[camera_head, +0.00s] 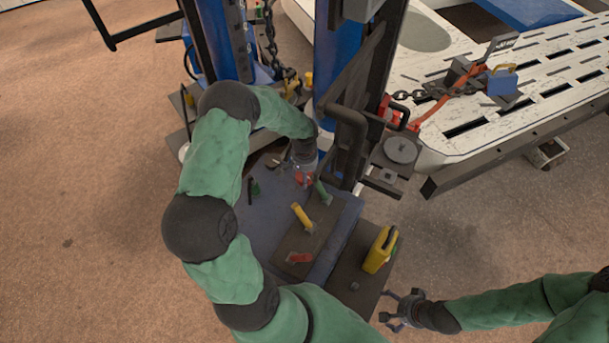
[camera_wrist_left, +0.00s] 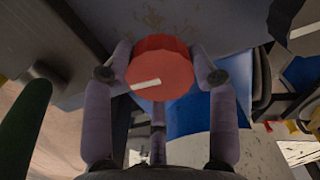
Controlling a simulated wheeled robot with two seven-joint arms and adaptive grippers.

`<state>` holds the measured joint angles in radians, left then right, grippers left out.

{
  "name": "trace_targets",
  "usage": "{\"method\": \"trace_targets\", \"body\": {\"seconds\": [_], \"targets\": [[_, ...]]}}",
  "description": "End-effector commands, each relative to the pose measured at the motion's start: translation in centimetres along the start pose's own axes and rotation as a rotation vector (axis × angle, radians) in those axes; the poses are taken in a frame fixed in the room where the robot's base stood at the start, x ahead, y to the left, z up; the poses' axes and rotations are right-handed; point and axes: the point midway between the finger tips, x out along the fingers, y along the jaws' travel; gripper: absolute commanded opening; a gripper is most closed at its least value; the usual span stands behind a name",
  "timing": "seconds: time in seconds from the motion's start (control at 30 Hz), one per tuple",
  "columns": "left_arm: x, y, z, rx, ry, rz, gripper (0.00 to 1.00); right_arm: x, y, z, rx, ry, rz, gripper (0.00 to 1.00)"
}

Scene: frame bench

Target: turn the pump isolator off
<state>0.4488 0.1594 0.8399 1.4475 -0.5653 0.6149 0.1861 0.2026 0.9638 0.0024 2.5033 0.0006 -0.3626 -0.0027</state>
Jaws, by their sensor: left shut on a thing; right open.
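A round red knob (camera_wrist_left: 160,75) with a white mark fills the space between my left gripper's fingers in the left wrist view. The white mark lies nearly level there, its right end slightly higher. My left gripper (camera_wrist_left: 161,58) is shut on the knob, fingers on both sides. In the head view the left gripper (camera_head: 303,165) reaches the far end of the bench panel, and the red knob (camera_head: 304,179) shows only as a small, partly hidden patch. No label on it can be read. My right gripper (camera_head: 403,308) is open and empty beside the bench's near right corner.
Green (camera_head: 322,193), yellow (camera_head: 302,217) and red (camera_head: 300,257) levers stand on the panel near the left gripper. A yellow device (camera_head: 380,249) sits to the right. A blue column (camera_head: 338,60) and dark frame rise behind. A slotted pale table (camera_head: 520,85) fills the upper right.

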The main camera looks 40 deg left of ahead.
Motion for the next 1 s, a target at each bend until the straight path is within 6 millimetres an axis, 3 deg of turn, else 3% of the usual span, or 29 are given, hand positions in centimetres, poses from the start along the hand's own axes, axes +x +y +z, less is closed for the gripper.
{"method": "trace_targets", "body": {"seconds": [0.3, 0.83, 0.87, 0.9, 1.0], "targets": [[0.02, -0.02, -0.02, -0.119, 0.001, 0.0, 0.25, 0.3, 0.11, -0.01, 0.0, 0.0, 0.0, 0.94], [-0.02, -0.03, -0.02, -0.144, 0.001, 0.0, 0.25, 0.33, 0.12, -0.01, 0.0, 0.0, 0.0, 0.94], [-0.02, -0.03, -0.02, -0.144, 0.001, 0.0, 0.61, 0.33, 0.12, -0.01, 0.0, 0.0, 0.0, 0.94], [-0.02, -0.03, -0.02, -0.143, 0.001, 0.0, 0.68, 0.33, 0.12, -0.01, 0.0, 0.0, 0.0, 0.94], [-0.01, -0.02, -0.02, -0.143, 0.001, 0.0, 0.68, 0.33, 0.12, -0.01, 0.0, 0.0, 0.0, 0.94]]}}
